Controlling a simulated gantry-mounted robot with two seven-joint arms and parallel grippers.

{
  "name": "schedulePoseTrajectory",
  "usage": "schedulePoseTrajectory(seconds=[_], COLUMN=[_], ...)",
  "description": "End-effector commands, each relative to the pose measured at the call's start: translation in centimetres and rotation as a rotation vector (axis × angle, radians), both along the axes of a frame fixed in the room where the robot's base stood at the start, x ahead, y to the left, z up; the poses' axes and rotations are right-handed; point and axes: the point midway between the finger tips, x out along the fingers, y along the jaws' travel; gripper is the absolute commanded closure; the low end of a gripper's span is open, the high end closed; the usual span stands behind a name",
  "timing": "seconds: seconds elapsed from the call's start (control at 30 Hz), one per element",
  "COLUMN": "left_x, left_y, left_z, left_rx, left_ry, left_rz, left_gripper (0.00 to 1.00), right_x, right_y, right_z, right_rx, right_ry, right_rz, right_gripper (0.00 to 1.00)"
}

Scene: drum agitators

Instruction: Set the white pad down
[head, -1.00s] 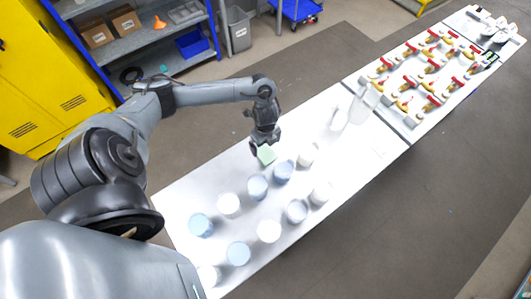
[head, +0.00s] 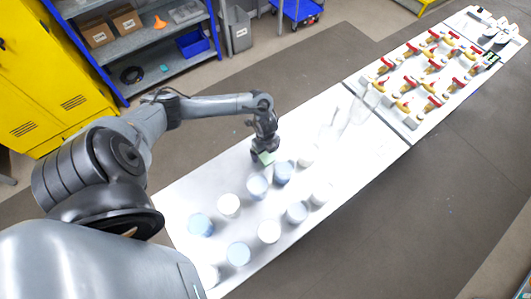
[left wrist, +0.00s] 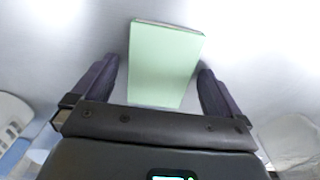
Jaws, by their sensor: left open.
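The pad (head: 266,158) looks pale green rather than white. In the left wrist view the pad (left wrist: 164,62) is a flat, box-like block that appears to rest on the table surface. My left gripper (head: 263,153) is low over the table at the pad. In the wrist view its dark fingers (left wrist: 157,80) are open on either side of the pad, with a gap on both sides. My right gripper is not in view.
Several white and blue cups (head: 238,253) stand in rows, close to the gripper's near side. A clear, see-through item (head: 364,102) stands farther along the table. Red-and-yellow parts (head: 434,66) fill the far section.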

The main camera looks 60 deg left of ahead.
Motion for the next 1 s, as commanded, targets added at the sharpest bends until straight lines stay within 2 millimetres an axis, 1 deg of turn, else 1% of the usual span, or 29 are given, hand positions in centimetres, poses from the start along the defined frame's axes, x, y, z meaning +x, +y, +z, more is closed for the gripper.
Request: schedulePoseTrajectory(seconds=[0.03,0.4,0.43,0.47,0.67,0.77,0.87,1.0], left_x=[0.0,0.0,0.0,0.0,0.0,0.1,0.1,0.1], left_y=[0.0,0.0,0.0,0.0,0.0,0.0,0.1,0.1], left_z=[0.0,0.0,0.1,0.1,0.2,0.8,2.1,4.5], left_rx=[0.000,0.000,0.000,0.000,0.000,0.000,0.002,0.002], left_ry=[0.000,0.000,-0.001,-0.001,-0.001,-0.003,-0.004,-0.004], left_rz=[0.000,0.000,0.000,0.000,0.000,0.001,0.000,-0.001], left_gripper=[0.02,0.58,0.59,0.65,0.65,0.65,0.65,0.65], right_x=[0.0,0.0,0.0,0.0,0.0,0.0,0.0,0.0], right_y=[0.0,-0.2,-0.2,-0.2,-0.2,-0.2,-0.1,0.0], right_z=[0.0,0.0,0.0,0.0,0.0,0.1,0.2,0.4], right_rx=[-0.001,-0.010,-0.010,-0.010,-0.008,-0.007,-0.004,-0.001], right_ry=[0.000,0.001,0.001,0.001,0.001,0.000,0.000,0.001], right_rz=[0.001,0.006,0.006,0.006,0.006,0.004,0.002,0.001], right_gripper=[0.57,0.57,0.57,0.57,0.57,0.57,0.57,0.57])
